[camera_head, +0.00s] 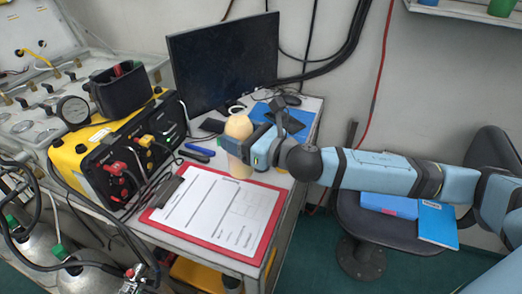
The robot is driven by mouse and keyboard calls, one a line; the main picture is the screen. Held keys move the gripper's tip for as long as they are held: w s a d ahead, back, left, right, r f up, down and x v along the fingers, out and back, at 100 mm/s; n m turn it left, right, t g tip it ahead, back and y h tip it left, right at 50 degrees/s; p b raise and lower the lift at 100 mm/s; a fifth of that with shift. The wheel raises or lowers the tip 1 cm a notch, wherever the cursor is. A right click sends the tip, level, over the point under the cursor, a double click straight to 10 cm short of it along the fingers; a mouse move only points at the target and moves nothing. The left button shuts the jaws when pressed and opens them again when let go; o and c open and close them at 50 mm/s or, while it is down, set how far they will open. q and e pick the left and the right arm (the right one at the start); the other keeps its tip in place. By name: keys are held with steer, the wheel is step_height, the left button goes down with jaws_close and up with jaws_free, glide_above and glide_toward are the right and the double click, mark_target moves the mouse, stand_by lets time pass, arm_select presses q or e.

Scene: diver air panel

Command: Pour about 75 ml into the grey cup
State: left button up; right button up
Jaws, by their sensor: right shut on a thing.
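A cream-coloured bottle-like container (238,128) stands about upright over the right part of the small table, behind the clipboard. My right gripper (244,150) reaches in from the right and is shut on this container around its middle. I cannot tell whether its base touches the table. I cannot make out the grey cup for certain. A small pale ring (236,108) shows just behind the container's top, and I cannot tell what it belongs to. My left gripper is not in view.
A red clipboard (156,215) with paper covers the table's front. A yellow-black air panel box (98,157) stands left. A monitor (222,62) stands behind, with a blue folder (305,122) to its right. A chair (383,224) holding blue books stands under my right arm.

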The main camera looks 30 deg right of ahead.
steer(key=f+n+g+y+b, duration=0.1)
steer(key=f, duration=0.1)
steer(key=w+f+n+g+y+b, duration=0.1)
steer(key=f+y, duration=0.1)
steer(key=f+n+g+y+b, duration=0.1)
steer(key=shift+w+d+f+n+g+b, duration=0.3)
steer(key=shift+d+f, duration=0.1)
steer(key=shift+w+d+f+n+g+y+b, duration=0.1)
steer(key=shift+d+f+n+g+y+b, duration=0.2)
steer(key=shift+f+y+b, duration=0.25)
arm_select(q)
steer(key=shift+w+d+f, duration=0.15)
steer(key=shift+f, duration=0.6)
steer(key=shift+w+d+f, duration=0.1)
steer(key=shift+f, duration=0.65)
arm_select(e)
steer(key=shift+w+d+f+n+g+y, duration=0.15)
steer(key=shift+d+f+n+g+y, duration=0.3)
steer(key=shift+f, duration=0.25)
steer(key=shift+d+r+m, duration=0.1)
steer(key=shift+m, duration=0.35)
